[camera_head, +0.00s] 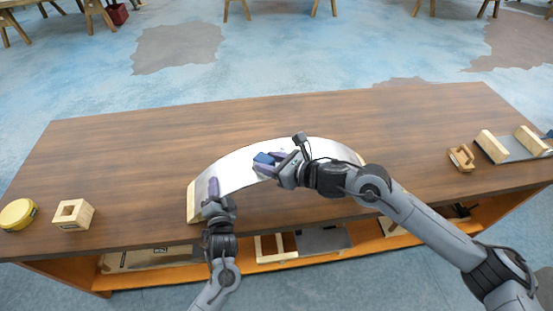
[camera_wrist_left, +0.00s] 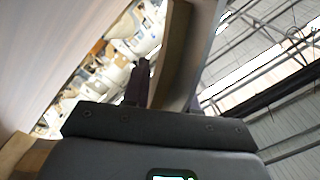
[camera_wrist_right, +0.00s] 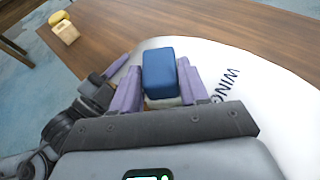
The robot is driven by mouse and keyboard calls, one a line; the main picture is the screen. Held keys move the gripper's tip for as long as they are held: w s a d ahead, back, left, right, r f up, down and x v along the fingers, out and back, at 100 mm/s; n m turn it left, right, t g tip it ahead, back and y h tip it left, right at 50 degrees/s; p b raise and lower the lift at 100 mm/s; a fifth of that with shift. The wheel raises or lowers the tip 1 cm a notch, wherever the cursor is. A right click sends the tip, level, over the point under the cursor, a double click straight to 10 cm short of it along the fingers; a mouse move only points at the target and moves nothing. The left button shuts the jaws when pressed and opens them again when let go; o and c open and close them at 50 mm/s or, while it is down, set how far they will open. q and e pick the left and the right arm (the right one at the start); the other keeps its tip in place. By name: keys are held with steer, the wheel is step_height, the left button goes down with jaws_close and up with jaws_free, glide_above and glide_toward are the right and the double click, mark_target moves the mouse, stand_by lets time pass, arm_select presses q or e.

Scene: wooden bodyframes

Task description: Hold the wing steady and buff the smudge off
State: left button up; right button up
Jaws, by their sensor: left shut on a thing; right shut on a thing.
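The wing (camera_head: 235,172) is a curved, shiny silver panel with wooden ends, lying on the brown table. The right wrist view shows its pale surface (camera_wrist_right: 275,125) with dark "WING" lettering. My left gripper (camera_head: 213,190) is shut on the wing's left end; in the left wrist view its dark fingers (camera_wrist_left: 145,85) are at a wooden edge (camera_wrist_left: 178,55). My right gripper (camera_head: 268,166) is shut on a blue block (camera_wrist_right: 159,72) with a pale underside, held over the wing's middle; I cannot tell whether it touches. I see no smudge; the block and gripper hide part of the surface.
A yellow tin (camera_head: 18,214) and a hollow wooden block (camera_head: 73,214) stand at the table's left. A small wooden piece (camera_head: 461,158) and a metal sheet with wooden bars (camera_head: 513,147) are at the right. A lower shelf holds more panels. The table behind the wing is clear.

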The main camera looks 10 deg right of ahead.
arm_select(q)
steer(key=shift+a+f, duration=0.1)
steer(key=shift+f, duration=0.2)
arm_select(e)
steer(key=d, duration=0.3)
steer(key=shift+w+r, duration=0.1)
steer(key=shift+w, duration=0.05)
steer(key=shift+w+d, duration=0.1)
steer(key=shift+d, duration=1.8)
arm_select(q)
steer(key=shift+s, duration=0.1)
arm_select(e)
steer(key=r, duration=0.2)
steer(key=shift+d+r, duration=0.3)
steer(key=shift+r, duration=2.9)
